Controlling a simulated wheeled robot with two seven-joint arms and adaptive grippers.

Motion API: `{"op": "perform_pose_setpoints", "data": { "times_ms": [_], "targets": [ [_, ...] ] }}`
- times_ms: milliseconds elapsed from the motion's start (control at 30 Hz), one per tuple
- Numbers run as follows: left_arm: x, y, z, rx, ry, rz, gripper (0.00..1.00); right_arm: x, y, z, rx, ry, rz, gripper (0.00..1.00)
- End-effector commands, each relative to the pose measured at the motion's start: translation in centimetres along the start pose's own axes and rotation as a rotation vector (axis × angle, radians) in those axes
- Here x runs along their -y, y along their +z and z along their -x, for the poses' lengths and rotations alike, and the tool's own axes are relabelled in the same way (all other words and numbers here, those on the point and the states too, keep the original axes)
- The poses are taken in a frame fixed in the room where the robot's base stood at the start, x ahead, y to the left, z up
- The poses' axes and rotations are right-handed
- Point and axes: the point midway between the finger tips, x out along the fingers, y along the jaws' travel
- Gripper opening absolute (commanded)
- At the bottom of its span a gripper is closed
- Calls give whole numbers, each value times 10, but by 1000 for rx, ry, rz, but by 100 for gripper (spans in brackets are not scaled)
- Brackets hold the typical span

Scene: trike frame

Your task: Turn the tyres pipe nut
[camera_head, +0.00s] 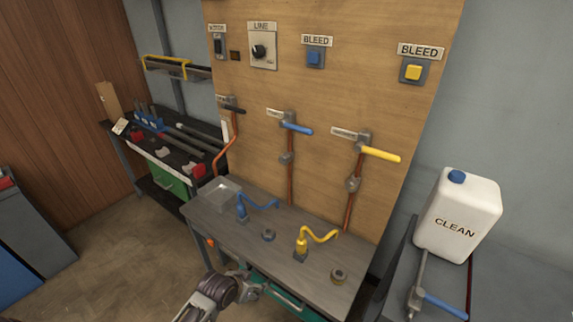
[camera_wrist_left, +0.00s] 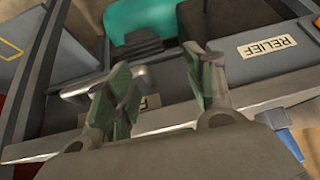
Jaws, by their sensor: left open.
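Copper pipes run down the wooden board. A grey pipe nut (camera_head: 287,158) sits on the middle pipe below a blue-lever valve (camera_head: 297,127). Another nut (camera_head: 352,184) sits on the right pipe below a yellow-lever valve (camera_head: 379,153). The small valve labels are too small to read, so I cannot tell which nut is the tyres one. My left gripper (camera_head: 252,287) is low at the bench's front edge, well below and apart from both nuts. In the left wrist view my left gripper (camera_wrist_left: 165,82) has its green-padded fingers apart, with nothing between them. My right gripper does not show.
A white CLEAN jug (camera_head: 458,215) stands at the right. A RELIEF label (camera_wrist_left: 268,47) shows in the left wrist view.

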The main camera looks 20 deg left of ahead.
Motion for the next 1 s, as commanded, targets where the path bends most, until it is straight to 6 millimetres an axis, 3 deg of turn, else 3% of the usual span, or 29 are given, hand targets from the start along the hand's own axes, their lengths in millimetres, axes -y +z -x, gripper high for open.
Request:
{"op": "perform_pose_setpoints", "data": {
  "times_ms": [433,767,1000],
  "targets": [
    [-5,-36,53,-49,11,-27,54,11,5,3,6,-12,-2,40],
    [8,-79,54,-202,17,-90,54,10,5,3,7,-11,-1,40],
    [25,-131,66,-387,15,-157,54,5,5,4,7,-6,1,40]
  ]
}}
